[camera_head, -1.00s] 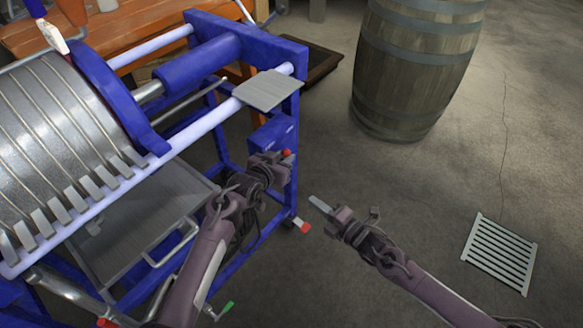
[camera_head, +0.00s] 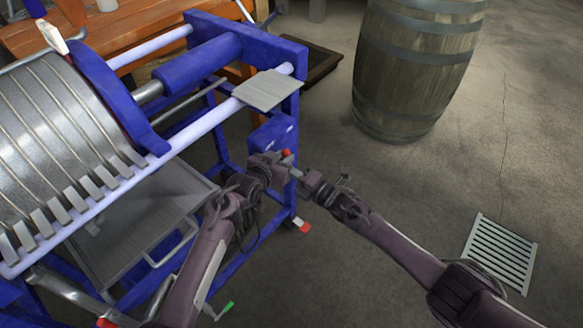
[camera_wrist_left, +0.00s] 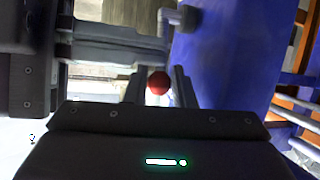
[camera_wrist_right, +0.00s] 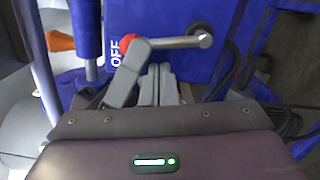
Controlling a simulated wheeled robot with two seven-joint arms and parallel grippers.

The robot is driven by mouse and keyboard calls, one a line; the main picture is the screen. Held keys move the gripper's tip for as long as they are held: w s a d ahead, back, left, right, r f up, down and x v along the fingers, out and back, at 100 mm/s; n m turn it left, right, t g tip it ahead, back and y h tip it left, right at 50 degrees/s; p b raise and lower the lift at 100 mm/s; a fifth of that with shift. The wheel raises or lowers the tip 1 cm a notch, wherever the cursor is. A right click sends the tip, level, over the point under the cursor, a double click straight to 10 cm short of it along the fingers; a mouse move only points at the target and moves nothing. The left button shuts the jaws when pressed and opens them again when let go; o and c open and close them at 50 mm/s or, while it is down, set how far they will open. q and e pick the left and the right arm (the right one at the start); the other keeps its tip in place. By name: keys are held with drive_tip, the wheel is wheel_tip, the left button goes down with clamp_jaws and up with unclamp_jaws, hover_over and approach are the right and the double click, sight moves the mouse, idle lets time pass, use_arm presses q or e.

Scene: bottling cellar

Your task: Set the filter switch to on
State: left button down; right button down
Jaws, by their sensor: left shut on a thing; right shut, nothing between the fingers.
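The filter switch is a grey lever (camera_wrist_right: 180,42) with a red tip (camera_wrist_right: 128,41), on a blue box (camera_head: 270,136). In the right wrist view the tip lies beside the word OFF (camera_wrist_right: 116,50). My left gripper (camera_head: 280,160) is at the lever; in the left wrist view the red tip (camera_wrist_left: 158,83) sits between its fingers, and it is shut on the lever. My right gripper (camera_head: 297,172) is shut and empty, close to the left one, its fingers (camera_wrist_right: 157,84) just below the lever in the right wrist view. An ON marking is not visible.
The blue-framed filter press (camera_head: 75,130) fills the left, with a grey plate (camera_head: 268,90) on its rail and a tray (camera_head: 140,220) beneath. A wooden barrel (camera_head: 412,65) stands behind at the right. A floor grate (camera_head: 500,253) lies right; floor between is clear.

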drive_tip(key=shift+w+d+r, duration=0.1)
drive_tip(key=shift+w+d, duration=0.05)
drive_tip(key=shift+w, duration=0.2)
drive_tip(key=shift+w+d+r+m, duration=0.3)
drive_tip(key=shift+w+d+m, duration=0.1)
drive_tip(key=shift+w, duration=0.15)
use_arm(q)
drive_tip(key=c, duration=1.6)
unclamp_jaws()
drive_tip(key=shift+o, duration=0.6)
drive_tip(key=shift+f, duration=0.15)
use_arm(e)
drive_tip(key=shift+w, duration=0.1)
use_arm(q)
drive_tip(key=shift+s, duration=0.15)
